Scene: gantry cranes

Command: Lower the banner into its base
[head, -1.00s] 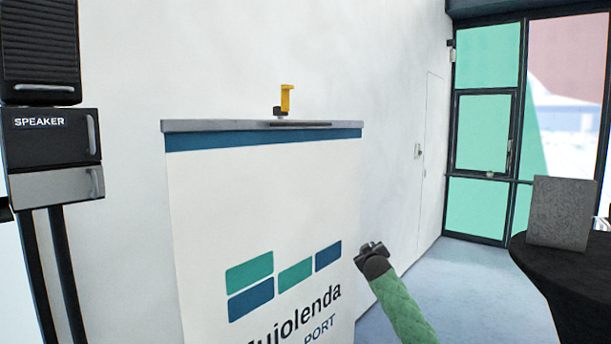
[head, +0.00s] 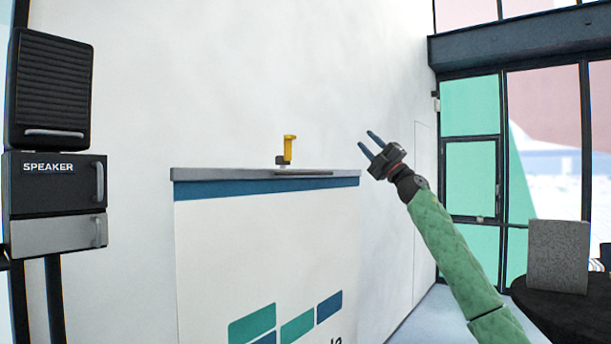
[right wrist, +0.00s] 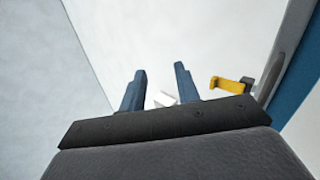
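The banner (head: 270,240) is a tall white panel with a blue band and green and blue logo blocks, standing in front of the white wall. A grey top rail (head: 215,174) runs along its upper edge. A yellow hook-shaped piece (head: 290,148) stands on the rail; it also shows in the right wrist view (right wrist: 228,85), right of my fingers. My right gripper (head: 366,142) is open and empty, right of the rail's right end and a little above it. Its two blue fingers also show in the right wrist view (right wrist: 160,70). The banner's lower end and base are out of view. My left gripper is not in view.
A black speaker (head: 48,92) above a drawer unit (head: 55,185) stands at the left. A dark round table (head: 555,308) with a grey block (head: 558,255) stands at the lower right before tall windows. Space between banner and windows looks open.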

